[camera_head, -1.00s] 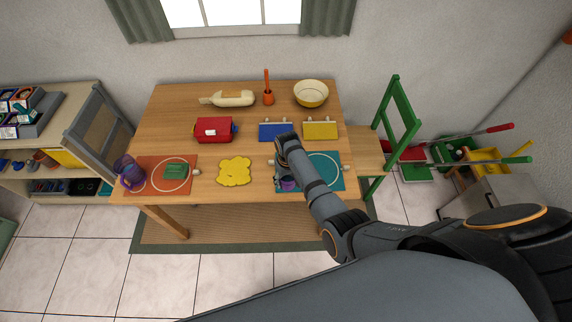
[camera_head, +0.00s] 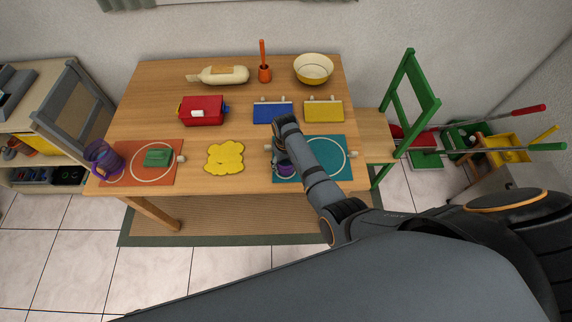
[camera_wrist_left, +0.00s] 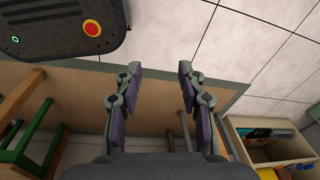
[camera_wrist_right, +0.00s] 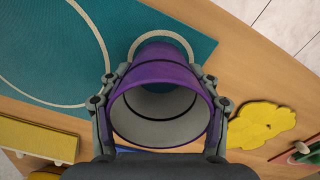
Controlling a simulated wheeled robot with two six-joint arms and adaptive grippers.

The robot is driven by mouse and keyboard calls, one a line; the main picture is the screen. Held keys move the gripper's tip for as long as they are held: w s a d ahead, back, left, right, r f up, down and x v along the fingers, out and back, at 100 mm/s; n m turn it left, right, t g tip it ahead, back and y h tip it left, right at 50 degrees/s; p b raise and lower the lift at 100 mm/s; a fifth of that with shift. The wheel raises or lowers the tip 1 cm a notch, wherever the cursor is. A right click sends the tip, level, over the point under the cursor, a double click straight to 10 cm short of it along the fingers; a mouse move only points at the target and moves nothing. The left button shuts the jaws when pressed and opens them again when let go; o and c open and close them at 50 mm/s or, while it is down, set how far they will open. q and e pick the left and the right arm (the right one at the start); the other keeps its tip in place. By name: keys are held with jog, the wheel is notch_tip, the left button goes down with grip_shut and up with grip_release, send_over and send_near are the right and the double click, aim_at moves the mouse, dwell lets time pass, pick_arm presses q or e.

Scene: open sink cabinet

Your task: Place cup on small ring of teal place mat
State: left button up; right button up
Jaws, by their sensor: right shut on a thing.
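The purple cup (camera_wrist_right: 165,75) with a pale inside is between the fingers of my right gripper (camera_wrist_right: 162,100), which is shut on it. In the head view the cup (camera_head: 286,170) is over the left part of the teal place mat (camera_head: 340,174), partly hidden by my gripper (camera_head: 281,160). In the right wrist view the small ring (camera_wrist_right: 183,39) shows as a pale arc around the cup's far end. I cannot tell whether the cup touches the mat. My left gripper (camera_wrist_left: 153,78) is open and empty above the rug and floor.
An orange mat (camera_head: 118,175) with a purple mug (camera_head: 100,158) and green item (camera_head: 157,157) lies left. A green chair (camera_head: 408,110) stands right of the table.

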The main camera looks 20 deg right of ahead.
jog(key=shift+r, duration=0.1)
jog(key=shift+s, duration=0.1)
jog(key=o, duration=0.8)
pick_arm(q)
jog(key=shift+s+f, duration=0.1)
jog(key=shift+s, duration=0.65)
pick_arm(e)
jog(key=o, duration=0.4)
pick_arm(q)
notch_tip(320, 180, up, 12)
jog(key=p, duration=1.2)
jog(key=shift+w, duration=0.15)
pick_arm(e)
notch_tip(320, 180, up, 12)
